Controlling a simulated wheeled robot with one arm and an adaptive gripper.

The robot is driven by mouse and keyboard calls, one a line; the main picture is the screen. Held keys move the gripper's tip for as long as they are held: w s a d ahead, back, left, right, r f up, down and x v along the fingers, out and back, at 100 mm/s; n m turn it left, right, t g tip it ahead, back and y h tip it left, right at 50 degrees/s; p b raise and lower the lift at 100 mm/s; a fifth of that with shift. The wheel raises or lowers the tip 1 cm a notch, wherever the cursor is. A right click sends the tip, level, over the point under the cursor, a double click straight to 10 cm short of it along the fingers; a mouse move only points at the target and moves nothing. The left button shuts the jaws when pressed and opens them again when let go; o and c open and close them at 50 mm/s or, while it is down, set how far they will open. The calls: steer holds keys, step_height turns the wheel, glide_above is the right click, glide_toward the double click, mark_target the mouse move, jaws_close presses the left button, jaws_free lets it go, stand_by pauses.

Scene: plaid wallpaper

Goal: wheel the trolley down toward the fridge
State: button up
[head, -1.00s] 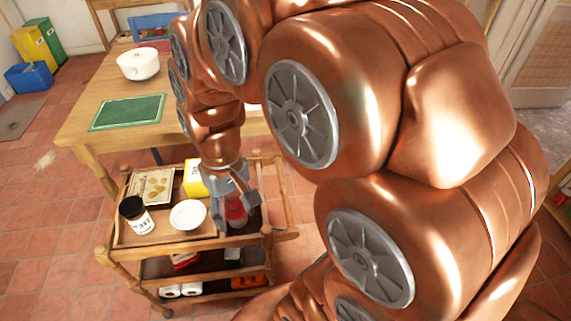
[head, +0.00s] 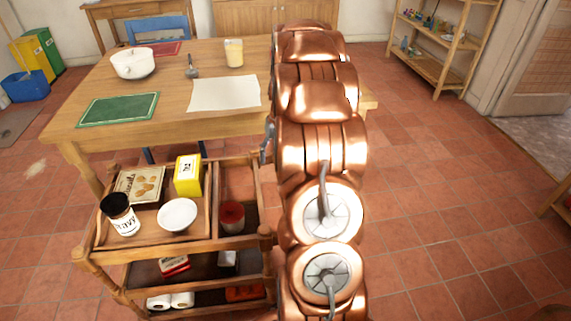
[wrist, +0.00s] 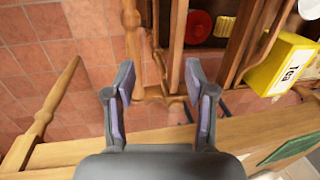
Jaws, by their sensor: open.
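The wooden trolley (head: 180,250) stands at the lower left of the head view, beside the table's near side. It carries a dark jar, a white bowl, a yellow tea box, a picture box and a red-lidded jar. My gripper (wrist: 160,80) is open in the wrist view, above the trolley's end. Wooden trolley posts and rails show between and beyond its fingers, and I see no grip on them. In the head view my arm hides most of the gripper; only a grey piece shows beside the trolley's far right corner. No fridge is in view.
The wooden table (head: 215,140) stands just behind the trolley, with a white pot (head: 134,63), a green board and a glass on it. A shelf (head: 440,50) stands at the back right. The tiled floor (head: 440,220) on the right is clear.

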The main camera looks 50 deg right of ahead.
steer(key=shift+m, duration=0.4)
steer(key=shift+w+d+f+b, duration=0.2)
steer(key=shift+d+f, duration=0.5)
steer(key=shift+f, duration=1.25)
steer(key=shift+w+d+f+b, duration=0.15)
steer(key=shift+d+f, duration=0.5)
steer(key=shift+f, duration=1.35)
steer(key=shift+w+d+f+b, duration=0.15)
steer(key=shift+d+f, duration=0.55)
steer(key=shift+f, duration=1.25)
jaws_close()
